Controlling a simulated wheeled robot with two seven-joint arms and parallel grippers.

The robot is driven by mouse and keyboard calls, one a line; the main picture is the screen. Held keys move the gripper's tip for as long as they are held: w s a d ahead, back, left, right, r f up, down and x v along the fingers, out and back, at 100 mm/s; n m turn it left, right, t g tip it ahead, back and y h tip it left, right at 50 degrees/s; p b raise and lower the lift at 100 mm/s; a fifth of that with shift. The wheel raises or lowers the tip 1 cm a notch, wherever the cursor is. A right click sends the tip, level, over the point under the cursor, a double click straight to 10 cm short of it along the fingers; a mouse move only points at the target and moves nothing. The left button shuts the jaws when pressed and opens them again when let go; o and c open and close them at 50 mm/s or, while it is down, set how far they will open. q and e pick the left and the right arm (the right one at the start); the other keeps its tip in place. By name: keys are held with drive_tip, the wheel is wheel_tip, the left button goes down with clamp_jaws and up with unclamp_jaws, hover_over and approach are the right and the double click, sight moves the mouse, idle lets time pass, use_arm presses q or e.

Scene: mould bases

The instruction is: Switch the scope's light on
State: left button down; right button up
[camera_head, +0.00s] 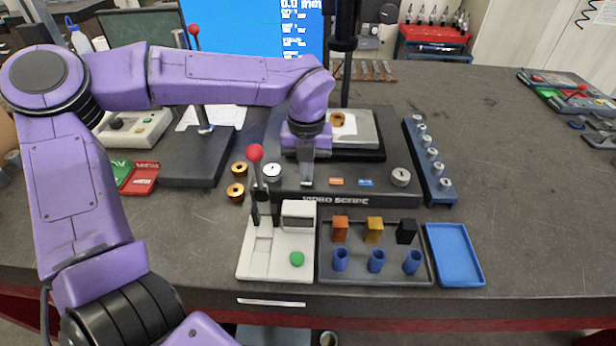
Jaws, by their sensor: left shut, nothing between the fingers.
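The video scope has a dark base (380,196) lettered "VIDEO SCOPE" along its front. Its front panel bears an orange button (336,181), a blue button (365,182), a round silver knob (400,177) at the right and another silver knob (272,172) at the left. A brass part (338,120) lies on its stage (362,130). My left gripper (307,183) is shut and empty, pointing down over the panel between the left knob and the orange button. It hides the panel behind it; I cannot tell whether it touches. My right gripper is out of view.
A white lever fixture (265,262) with a red ball (255,153) stands close in front. Brass rings (236,192) lie left of the scope. A grey tray (325,272) of blocks and cups, a blue tray (455,255) and a blue rack (432,172) stand at the right.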

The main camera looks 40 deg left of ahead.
use_arm(q)
drive_tip(key=shift+s+f, duration=0.1)
drive_tip(key=shift+f, duration=0.25)
wheel_tip(320, 180, up, 7)
drive_tip(key=p, duration=0.5)
drive_tip(key=shift+r+p, duration=0.1)
drive_tip(key=shift+p, duration=0.3)
